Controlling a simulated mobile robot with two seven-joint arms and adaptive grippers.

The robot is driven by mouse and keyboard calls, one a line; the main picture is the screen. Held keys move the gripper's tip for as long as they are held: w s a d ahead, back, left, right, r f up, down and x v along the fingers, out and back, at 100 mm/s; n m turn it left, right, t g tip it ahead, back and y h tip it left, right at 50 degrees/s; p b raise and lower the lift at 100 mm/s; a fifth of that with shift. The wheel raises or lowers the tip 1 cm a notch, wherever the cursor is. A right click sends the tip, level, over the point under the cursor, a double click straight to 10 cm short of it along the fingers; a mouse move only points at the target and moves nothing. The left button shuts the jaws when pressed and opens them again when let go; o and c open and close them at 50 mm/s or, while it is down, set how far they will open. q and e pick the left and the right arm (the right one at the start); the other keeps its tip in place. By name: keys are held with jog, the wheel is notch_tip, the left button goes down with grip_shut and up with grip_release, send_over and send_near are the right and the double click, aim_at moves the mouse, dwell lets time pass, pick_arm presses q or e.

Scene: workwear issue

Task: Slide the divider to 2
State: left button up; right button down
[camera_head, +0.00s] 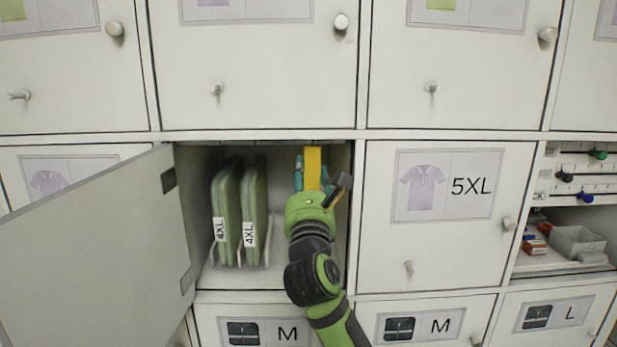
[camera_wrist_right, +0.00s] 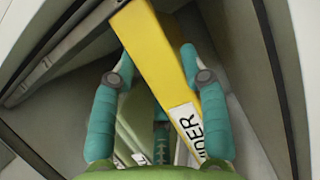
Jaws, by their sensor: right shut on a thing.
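A yellow divider (camera_head: 313,161) stands upright at the right part of the open compartment. In the right wrist view the divider (camera_wrist_right: 150,45) is a long yellow bar with a white label; only the end of its word, which looks like "IDER", shows. My right gripper (camera_head: 312,180) reaches into the compartment and is shut on the divider, a finger at each side. No number 2 or other position mark can be read. My left gripper is not in view.
Two green folded garments (camera_head: 255,205) labelled 4XL stand left of my right arm in the compartment. Its door (camera_head: 90,260) hangs open to the left. A shut 5XL locker (camera_head: 435,265) is at the right. An open bay holds a grey bin (camera_head: 577,243) and coloured knobs (camera_head: 586,197).

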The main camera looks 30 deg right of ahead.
jog(key=w+a+b, duration=0.1)
jog(key=w+a, duration=0.4)
jog(key=a, duration=0.3)
jog(key=shift+w+a, duration=0.2)
jog(key=shift+a, duration=0.2)
jog(key=c, duration=0.6)
grip_release()
jog(key=v, duration=1.2)
